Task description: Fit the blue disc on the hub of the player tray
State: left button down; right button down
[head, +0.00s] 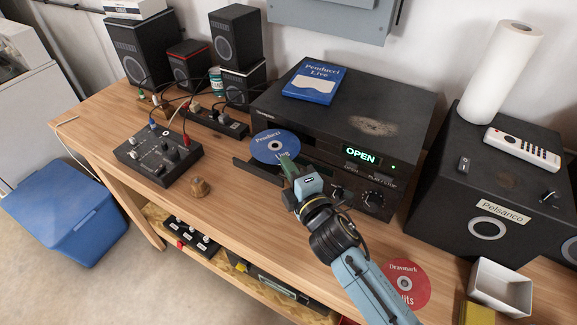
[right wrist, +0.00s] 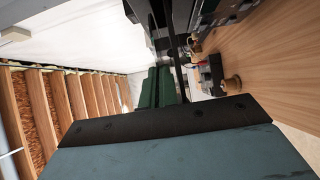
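The blue disc (head: 268,143), with white lettering and a pale centre, is over the pulled-out player tray (head: 252,174) at the front left of the black player (head: 345,118). My right gripper (head: 287,165) meets the disc's near right edge and looks shut on it. The disc and gripper hide most of the tray and its hub, so I cannot tell whether the disc touches the hub. In the right wrist view the green fingers (right wrist: 163,86) are close together, with a thin dark edge beside them. My left gripper is not in view.
The player's display reads OPEN, and a blue case (head: 314,83) lies on top. A red disc (head: 412,277) and a white box (head: 500,287) lie at the front right.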

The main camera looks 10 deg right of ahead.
jog(key=shift+f+b, duration=0.4)
jog(key=shift+f, duration=0.1)
dwell(0.5)
dwell(0.4)
jog(key=c, duration=1.9)
grip_release()
jog(key=shift+s+f, duration=0.1)
jog(key=shift+f, duration=0.1)
jog(key=shift+r+p, duration=0.15)
jog(key=shift+p, duration=0.2)
notch_tip(320, 180, up, 2)
jog(key=shift+p, duration=0.85)
